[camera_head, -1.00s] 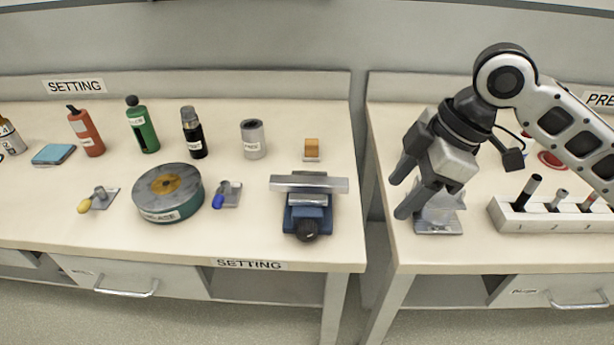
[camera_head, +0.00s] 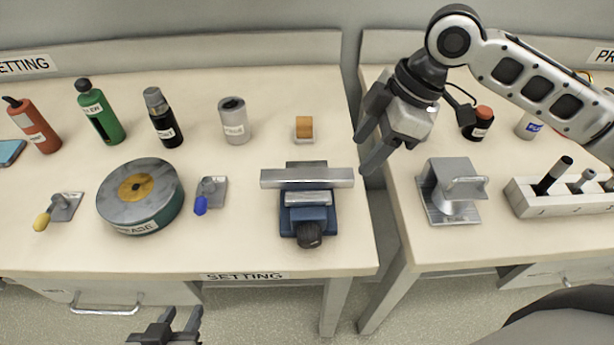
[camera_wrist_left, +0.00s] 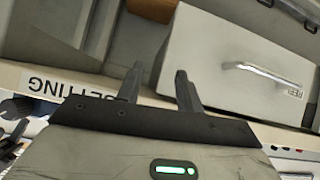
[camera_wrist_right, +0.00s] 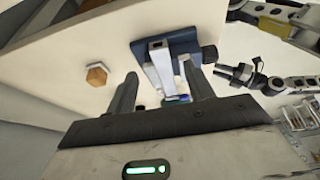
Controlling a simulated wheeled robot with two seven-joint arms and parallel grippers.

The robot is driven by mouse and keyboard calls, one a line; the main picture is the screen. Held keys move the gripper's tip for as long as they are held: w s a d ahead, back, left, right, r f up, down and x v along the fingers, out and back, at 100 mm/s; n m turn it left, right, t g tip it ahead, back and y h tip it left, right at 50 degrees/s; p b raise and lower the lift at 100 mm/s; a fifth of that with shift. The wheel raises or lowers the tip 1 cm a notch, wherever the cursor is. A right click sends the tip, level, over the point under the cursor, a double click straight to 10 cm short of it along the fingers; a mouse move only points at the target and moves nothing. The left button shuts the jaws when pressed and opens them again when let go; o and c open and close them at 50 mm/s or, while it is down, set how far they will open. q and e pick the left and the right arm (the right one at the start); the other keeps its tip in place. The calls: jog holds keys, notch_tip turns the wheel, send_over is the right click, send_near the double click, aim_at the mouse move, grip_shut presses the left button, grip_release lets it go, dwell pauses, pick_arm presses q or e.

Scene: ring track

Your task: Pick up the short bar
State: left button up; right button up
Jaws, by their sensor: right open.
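A silver metal bar (camera_head: 307,178) lies crosswise on the blue vise (camera_head: 318,224) near the right end of the left table. It is the only loose-looking bar I see, and I cannot tell whether it is clamped. My right gripper (camera_head: 361,156) is open and empty, up and to the right of the bar, over the table's right edge. In the right wrist view the vise (camera_wrist_right: 181,41) shows beyond the open fingers, with silver metal between them. My left gripper (camera_head: 180,318) is open and empty, low in front of the left table; its fingers also show in the left wrist view (camera_wrist_left: 157,75).
Left of the vise are a blue-handled clamp (camera_head: 208,195), a round grease tin (camera_head: 141,197) and a yellow-handled clamp (camera_head: 59,210). Bottles and a grey can (camera_head: 234,120) stand behind. A metal stand (camera_head: 450,190) and a white numbered rack (camera_head: 565,195) are on the right table.

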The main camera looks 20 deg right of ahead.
aim_at(343, 174)
jog(key=shift+a+x, duration=0.1)
jog(key=shift+x, duration=1.45)
jog(key=shift+a+x, duration=0.15)
jog(key=shift+x, duration=1.4)
jog(key=shift+r, duration=0.15)
jog(key=c, duration=1.1)
